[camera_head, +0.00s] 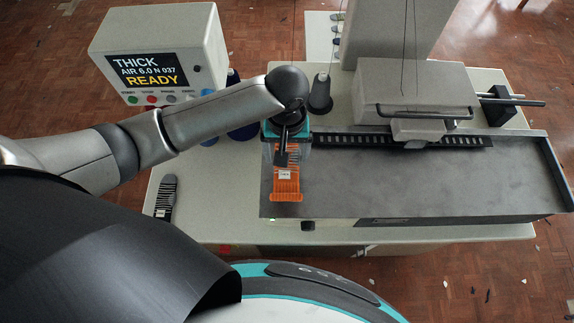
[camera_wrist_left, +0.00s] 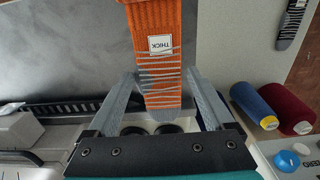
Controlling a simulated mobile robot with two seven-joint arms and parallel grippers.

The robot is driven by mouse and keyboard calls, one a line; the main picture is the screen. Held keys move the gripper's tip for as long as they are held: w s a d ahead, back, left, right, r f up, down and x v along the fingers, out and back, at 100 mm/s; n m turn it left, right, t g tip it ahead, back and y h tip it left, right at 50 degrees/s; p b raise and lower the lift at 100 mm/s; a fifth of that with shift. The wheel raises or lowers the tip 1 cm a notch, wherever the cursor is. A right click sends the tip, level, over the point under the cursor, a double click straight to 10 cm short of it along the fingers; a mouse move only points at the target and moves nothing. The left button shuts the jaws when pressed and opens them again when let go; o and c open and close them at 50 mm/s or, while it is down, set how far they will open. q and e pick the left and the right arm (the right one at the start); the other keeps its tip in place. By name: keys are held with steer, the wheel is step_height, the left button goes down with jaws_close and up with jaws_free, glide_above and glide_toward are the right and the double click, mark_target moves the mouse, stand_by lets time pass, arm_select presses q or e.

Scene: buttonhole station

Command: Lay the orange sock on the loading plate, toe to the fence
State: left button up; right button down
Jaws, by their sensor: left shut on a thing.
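The orange sock (camera_head: 286,186) has a white label reading THICK and a grey striped end. In the left wrist view the sock (camera_wrist_left: 155,15) lies between the two fingers of my left gripper (camera_wrist_left: 160,75), which is shut on it near the grey end. In the head view my left gripper (camera_head: 284,156) is over the left end of the dark loading plate (camera_head: 430,185), and the orange end points to the plate's front edge. Whether the sock touches the plate is unclear. The black slotted fence (camera_head: 350,141) runs along the back. My right gripper is not in view.
A grey striped sock (camera_head: 166,197) lies on the pale table left of the plate. A control box (camera_head: 160,50) reads READY. A dark thread cone (camera_head: 320,93) stands behind the gripper. The machine head (camera_head: 415,90) is behind the fence. The plate's right side is clear.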

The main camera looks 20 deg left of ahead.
arm_select(q)
step_height(320, 180, down, 5)
steer(key=shift+f+b, duration=0.2)
steer(key=shift+b, duration=0.25)
steer(key=shift+f, duration=0.45)
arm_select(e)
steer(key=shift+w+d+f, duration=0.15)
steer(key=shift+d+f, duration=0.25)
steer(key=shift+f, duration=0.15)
arm_select(q)
steer(key=shift+f, duration=0.15)
steer(key=o, duration=1.1)
step_height(320, 180, up, 12)
steer(key=shift+r+p, duration=0.25)
steer(key=shift+p, duration=0.75)
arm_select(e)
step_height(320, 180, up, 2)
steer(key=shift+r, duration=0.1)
